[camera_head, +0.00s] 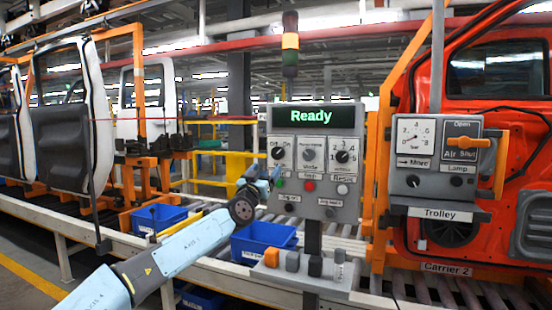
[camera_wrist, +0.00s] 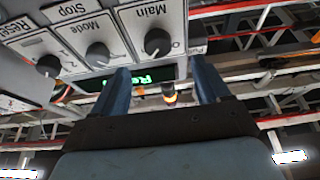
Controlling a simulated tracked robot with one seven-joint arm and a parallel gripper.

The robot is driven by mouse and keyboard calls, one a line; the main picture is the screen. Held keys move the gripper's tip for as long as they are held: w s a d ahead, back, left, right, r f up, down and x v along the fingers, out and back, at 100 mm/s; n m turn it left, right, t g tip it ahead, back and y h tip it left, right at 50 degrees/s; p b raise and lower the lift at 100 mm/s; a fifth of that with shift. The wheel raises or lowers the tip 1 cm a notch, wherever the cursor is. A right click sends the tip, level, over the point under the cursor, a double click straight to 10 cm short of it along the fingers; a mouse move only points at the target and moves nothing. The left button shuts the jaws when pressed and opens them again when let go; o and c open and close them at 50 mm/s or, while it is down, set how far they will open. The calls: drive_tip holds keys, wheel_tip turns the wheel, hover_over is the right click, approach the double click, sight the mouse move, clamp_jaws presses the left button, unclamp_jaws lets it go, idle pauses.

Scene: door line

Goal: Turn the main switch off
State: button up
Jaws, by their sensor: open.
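The main switch (camera_head: 278,153) is a black rotary knob at the upper left of the grey control panel (camera_head: 325,204), under the Ready display. In the wrist view the main switch (camera_wrist: 157,42) shows upside down, on a white plate marked Main. It appears between and beyond my fingertips, with nothing between the fingers. I cannot tell surely which mark its pointer is on. My gripper (camera_head: 262,178) is in front of the panel's left side, a little below the knob and apart from it. In the wrist view my gripper (camera_wrist: 164,78) has its two blue fingers spread wide.
The mode knob (camera_head: 308,154) and another black knob (camera_head: 343,156) sit right of the main switch. Coloured buttons (camera_head: 309,186) lie below. A trolley box (camera_head: 435,155) with an orange handle stands right. Blue bins (camera_head: 262,242) and a small block tray (camera_head: 300,277) are below.

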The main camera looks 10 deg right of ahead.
sight(277, 156)
drive_tip(key=x, duration=0.9)
drive_tip(key=shift+w+d+r, duration=0.1)
drive_tip(key=shift+w+d, duration=0.1)
drive_tip(key=shift+d, duration=0.15)
drive_tip(key=c, duration=1)
